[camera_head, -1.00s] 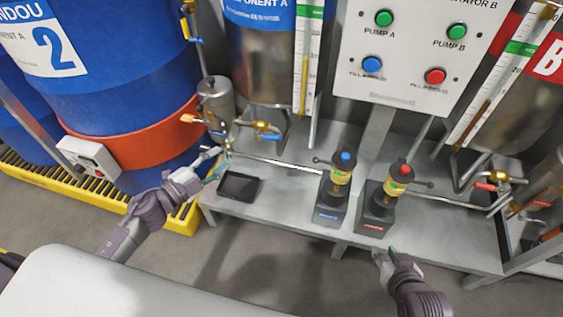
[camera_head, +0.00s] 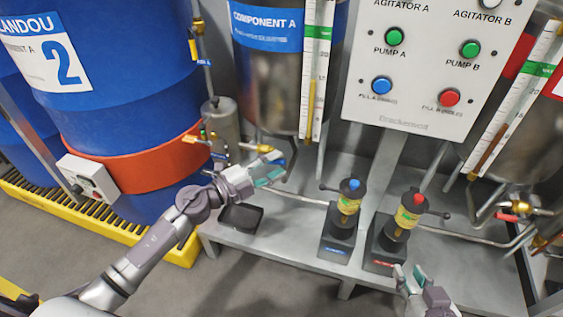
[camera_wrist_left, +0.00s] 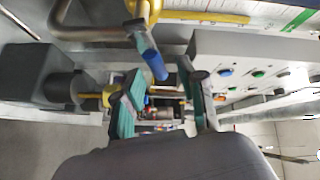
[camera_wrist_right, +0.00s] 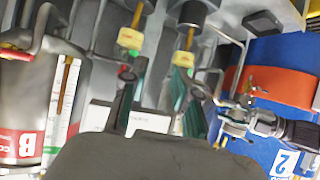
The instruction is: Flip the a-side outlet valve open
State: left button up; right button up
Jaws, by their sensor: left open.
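The a-side outlet valve (camera_head: 264,149) is a brass fitting with a blue lever below the Component A tank, partly hidden by my left gripper. My left gripper (camera_head: 268,173) is open right beside it. In the left wrist view, the blue lever (camera_wrist_left: 155,64) hangs from the brass body at the top and reaches toward the space between the spread fingers of my left gripper (camera_wrist_left: 165,105). I cannot tell whether they touch. My right gripper (camera_head: 411,274) is open and empty in front of the bench; it also shows in the right wrist view (camera_wrist_right: 157,92).
Two pumps, one with a blue knob (camera_head: 354,185) and one with a red knob (camera_head: 419,199), stand on the grey bench (camera_head: 290,232). A black tray (camera_head: 240,217) lies under my left gripper. A control panel (camera_head: 415,75) is behind. A blue drum (camera_head: 120,120) stands at left.

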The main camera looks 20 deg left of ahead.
pick_arm(q)
jog(key=shift+x, duration=1.3)
grip_shut()
